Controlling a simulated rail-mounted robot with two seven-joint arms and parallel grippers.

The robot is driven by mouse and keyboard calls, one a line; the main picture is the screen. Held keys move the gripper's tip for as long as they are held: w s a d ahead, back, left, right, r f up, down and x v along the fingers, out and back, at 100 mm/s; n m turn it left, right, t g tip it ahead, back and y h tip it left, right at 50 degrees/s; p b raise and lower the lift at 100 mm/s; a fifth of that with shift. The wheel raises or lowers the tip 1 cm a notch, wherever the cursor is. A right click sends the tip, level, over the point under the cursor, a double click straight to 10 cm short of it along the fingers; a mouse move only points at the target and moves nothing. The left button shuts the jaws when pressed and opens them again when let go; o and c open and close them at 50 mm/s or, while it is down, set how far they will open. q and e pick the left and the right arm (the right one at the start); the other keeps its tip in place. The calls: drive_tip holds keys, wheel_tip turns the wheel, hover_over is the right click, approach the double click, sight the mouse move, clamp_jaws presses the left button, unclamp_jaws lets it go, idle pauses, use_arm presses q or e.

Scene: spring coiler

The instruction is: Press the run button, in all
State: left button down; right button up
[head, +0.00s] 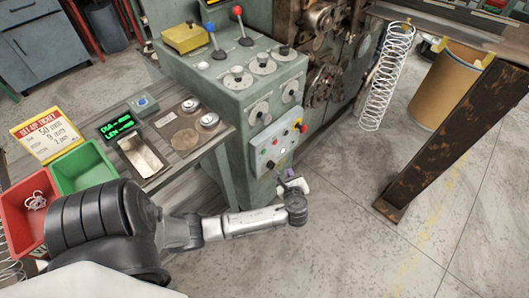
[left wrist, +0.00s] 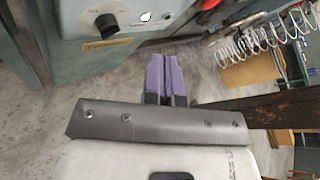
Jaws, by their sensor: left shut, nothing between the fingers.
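The light grey control panel (head: 277,146) with several small coloured buttons is on the front of the green machine (head: 240,80). The labels are too small to read, so I cannot tell which button is the run button. My left gripper (head: 293,184) is just below the panel in the head view, apart from the buttons. In the left wrist view its purple fingers (left wrist: 166,76) are shut together with nothing between them. My right gripper is not in view.
A coiled spring (head: 386,75) hangs at the machine's right, near a brown drum (head: 440,85) and a rusty post (head: 455,140). A bench with a red bin (head: 22,205), green bin (head: 82,168) and ticket (head: 45,135) is at left. The floor at lower right is clear.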

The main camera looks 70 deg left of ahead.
sight(264, 152)
use_arm(q)
drive_tip(key=shift+a, duration=0.1)
drive_tip(key=s+a, duration=0.3)
drive_tip(key=a, duration=0.5)
drive_tip(key=shift+s, duration=0.2)
idle(0.4)
idle(0.8)
idle(0.8)
idle(0.3)
